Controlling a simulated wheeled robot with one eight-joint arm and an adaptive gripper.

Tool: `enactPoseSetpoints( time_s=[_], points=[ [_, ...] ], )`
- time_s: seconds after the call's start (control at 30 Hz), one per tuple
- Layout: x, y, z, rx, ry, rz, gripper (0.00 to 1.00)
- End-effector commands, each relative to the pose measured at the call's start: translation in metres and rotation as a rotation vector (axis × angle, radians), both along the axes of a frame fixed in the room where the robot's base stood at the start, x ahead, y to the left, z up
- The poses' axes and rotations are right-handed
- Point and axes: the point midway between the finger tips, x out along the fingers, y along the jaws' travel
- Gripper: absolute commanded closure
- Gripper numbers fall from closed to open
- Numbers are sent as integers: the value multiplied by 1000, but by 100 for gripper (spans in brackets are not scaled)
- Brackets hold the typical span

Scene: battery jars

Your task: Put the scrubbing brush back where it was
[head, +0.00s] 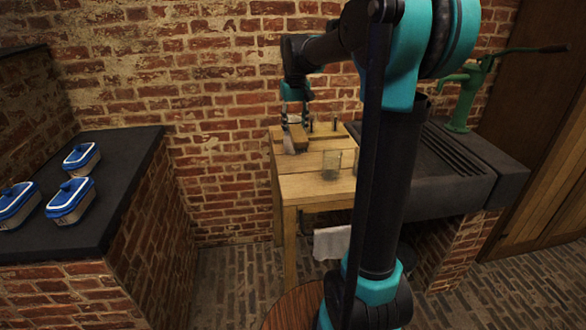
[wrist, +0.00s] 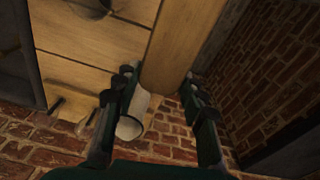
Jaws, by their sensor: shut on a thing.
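The scrubbing brush (head: 299,137) has a brown wooden block. My gripper (head: 294,119) is above it in the head view, fingers pointing down, shut on the block at the back left of the wooden table (head: 300,188). In the wrist view the block (wrist: 174,50) runs between the two fingers of my gripper (wrist: 160,82). I cannot tell whether the brush touches the table top. A pale rounded thing (wrist: 133,118) shows by the left finger in the wrist view; what it is, I cannot tell. The bristles are not clearly visible.
A glass jar (head: 331,165) stands on the table right of the brush. Thin upright pegs (head: 334,123) stand at the table's back edge. A dark sink (head: 440,165) with a green pump (head: 462,100) is to the right. Blue-lidded containers (head: 70,200) sit on the left counter (head: 115,150).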

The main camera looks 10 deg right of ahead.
Motion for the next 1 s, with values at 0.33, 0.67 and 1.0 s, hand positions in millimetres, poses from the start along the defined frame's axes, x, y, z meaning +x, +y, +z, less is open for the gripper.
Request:
enactPoseSetpoints(
  time_s=[0.33, 0.67, 1.0],
  points=[
    [0, 0, -83, 0, 0, 0, 100],
    [0, 0, -116, 0, 1, 1, 100],
    [0, 0, -144, 0, 0, 1, 100]
  ],
)
